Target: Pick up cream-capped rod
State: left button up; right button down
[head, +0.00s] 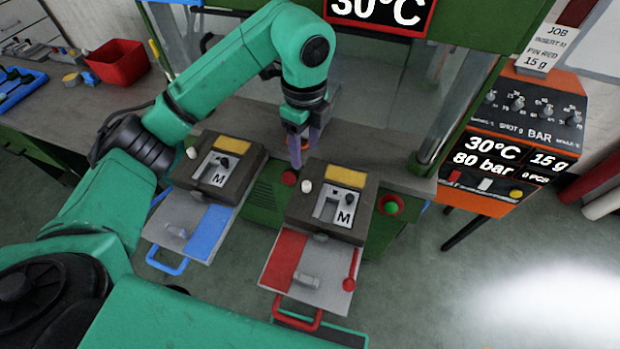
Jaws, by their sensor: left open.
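A small cream cap (306,186) stands at the back-left corner of the right mould block (318,228). A similar cream cap (192,152) is at the back-left corner of the left mould block (238,190). Any rod below either cap is hidden, so I cannot tell which is the rod of the task. My left gripper (300,152) points down, open, just behind the right block and its cap. It appears apart from the cap, with nothing visible between its fingers. My right gripper is not in view.
The blue-handled tray (172,228) and red-handled tray (318,275) extend forward under the blocks. A red button (289,177) and green button (391,207) are on the machine. A red bin (117,62) stands on the left bench. An orange control box (520,130) is at right.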

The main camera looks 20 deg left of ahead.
aim_at(306, 183)
pick_arm(q)
jog(key=f+p, duration=0.1)
jog(key=f, duration=0.2)
jog(key=f+p, duration=0.1)
jog(key=f, duration=0.3)
jog(key=f+p, duration=0.1)
jog(key=f, duration=0.2)
jog(key=shift+s+d+f+p, duration=0.1)
jog(key=shift+s+f+p, duration=0.05)
jog(key=shift+s+p, duration=0.2)
jog(key=shift+f, duration=0.15)
jog(key=c, duration=0.3)
grip_shut()
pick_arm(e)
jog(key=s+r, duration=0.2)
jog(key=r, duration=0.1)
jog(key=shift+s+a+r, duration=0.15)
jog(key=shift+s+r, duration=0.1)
